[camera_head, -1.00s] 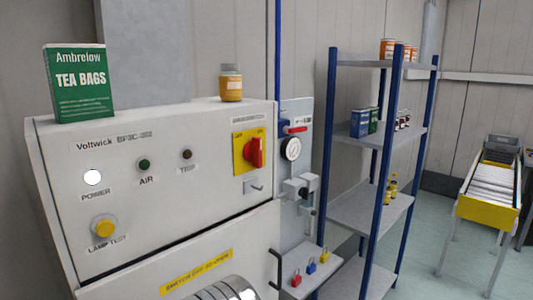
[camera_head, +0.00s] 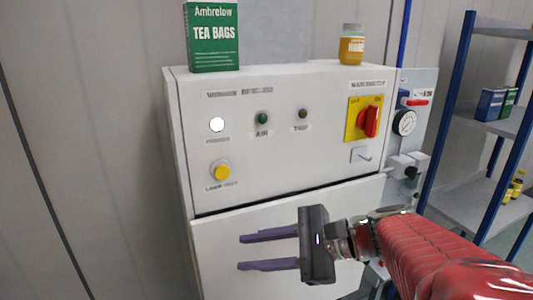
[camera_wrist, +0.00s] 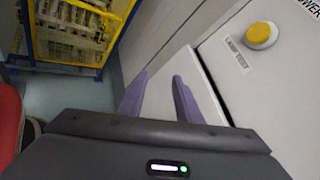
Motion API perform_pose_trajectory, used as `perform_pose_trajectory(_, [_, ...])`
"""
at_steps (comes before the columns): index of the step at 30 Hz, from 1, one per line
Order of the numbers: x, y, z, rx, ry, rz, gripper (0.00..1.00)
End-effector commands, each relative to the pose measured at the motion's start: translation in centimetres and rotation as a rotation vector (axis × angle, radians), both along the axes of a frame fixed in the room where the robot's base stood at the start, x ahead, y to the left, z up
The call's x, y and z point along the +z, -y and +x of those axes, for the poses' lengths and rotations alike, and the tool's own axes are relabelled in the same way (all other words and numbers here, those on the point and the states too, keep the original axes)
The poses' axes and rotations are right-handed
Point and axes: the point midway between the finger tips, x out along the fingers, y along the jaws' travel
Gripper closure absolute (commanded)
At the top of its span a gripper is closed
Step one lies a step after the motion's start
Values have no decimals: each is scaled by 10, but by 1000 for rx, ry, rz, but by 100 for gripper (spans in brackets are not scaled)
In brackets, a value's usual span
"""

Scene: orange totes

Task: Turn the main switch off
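The main switch (camera_head: 371,122) is a red rotary handle on a yellow plate at the upper right of the white cabinet (camera_head: 290,170) front. The plate is marked OFF at left and ON at right, and the handle stands tilted toward the ON side. My gripper (camera_head: 241,253) is in front of the cabinet's lower panel, well below and left of the switch. Its two purple fingers point left, are apart and hold nothing. In the wrist view my gripper (camera_wrist: 157,90) is beside the cabinet with the yellow lamp test button (camera_wrist: 260,35); the switch is not in that view.
A green tea box (camera_head: 212,40) and an orange-labelled jar (camera_head: 352,45) stand on the cabinet top. A small latch (camera_head: 361,155) sits below the switch. A gauge panel (camera_head: 405,122) and blue-post shelf (camera_head: 490,115) are at right. A yellow-framed rack (camera_wrist: 75,30) shows in the wrist view.

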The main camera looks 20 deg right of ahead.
Motion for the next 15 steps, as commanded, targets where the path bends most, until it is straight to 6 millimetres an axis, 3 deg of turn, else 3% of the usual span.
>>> perform_pose_trajectory(8, [47, 87, 18, -298, -26, 145, 69])
perform_pose_trajectory(15, [94, 171, 12, -557, -26, 302, 69])
